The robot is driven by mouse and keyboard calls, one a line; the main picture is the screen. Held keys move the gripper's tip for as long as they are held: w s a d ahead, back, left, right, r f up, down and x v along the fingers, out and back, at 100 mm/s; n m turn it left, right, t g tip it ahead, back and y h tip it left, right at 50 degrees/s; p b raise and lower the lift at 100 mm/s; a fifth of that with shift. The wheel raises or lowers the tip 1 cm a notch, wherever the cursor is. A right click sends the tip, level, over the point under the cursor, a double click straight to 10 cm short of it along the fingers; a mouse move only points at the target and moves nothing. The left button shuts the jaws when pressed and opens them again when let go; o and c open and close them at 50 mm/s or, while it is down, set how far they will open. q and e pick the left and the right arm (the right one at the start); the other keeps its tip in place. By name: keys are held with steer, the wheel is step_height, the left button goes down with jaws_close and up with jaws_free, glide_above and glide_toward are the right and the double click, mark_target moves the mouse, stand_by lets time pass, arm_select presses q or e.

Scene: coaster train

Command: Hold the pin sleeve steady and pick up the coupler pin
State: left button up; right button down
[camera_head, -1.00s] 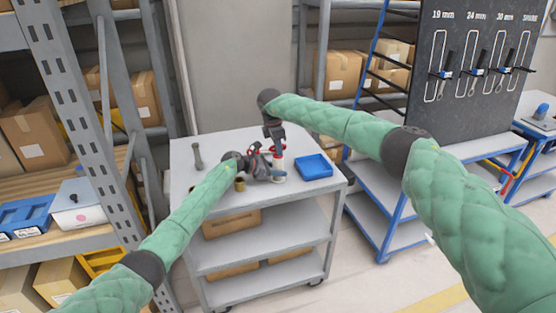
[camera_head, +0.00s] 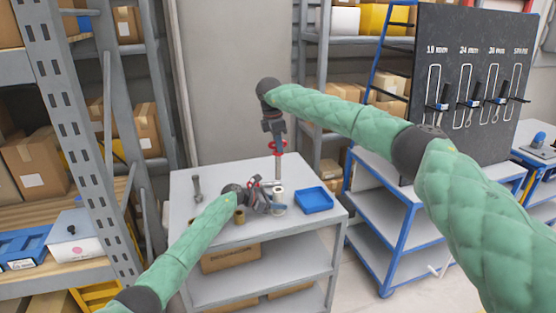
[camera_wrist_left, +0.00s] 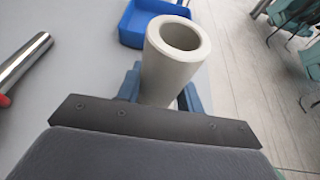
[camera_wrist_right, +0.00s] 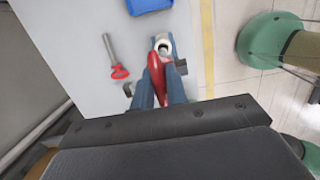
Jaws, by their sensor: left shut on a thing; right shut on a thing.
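The pin sleeve (camera_head: 279,207), a pale hollow cylinder, stands upright on the cart top. My left gripper (camera_head: 269,205) is shut on it from the left. In the left wrist view the sleeve (camera_wrist_left: 168,68) sits between the blue fingers, its open mouth showing no pin inside. The coupler pin (camera_head: 278,168) has a red handle and a grey shaft. My right gripper (camera_head: 275,128) is shut on its handle and holds it upright above the sleeve. In the right wrist view the red handle (camera_wrist_right: 157,80) lies between the fingers and hides the shaft.
A second red-handled pin (camera_wrist_right: 117,62) lies on the cart beside the sleeve. A blue tray (camera_head: 314,201) is right of the sleeve. A brass cup (camera_head: 239,216) and a grey metal piece (camera_head: 197,188) stand to the left.

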steer(key=shift+r, duration=1.45)
arm_select(q)
steer(key=o, duration=1.1)
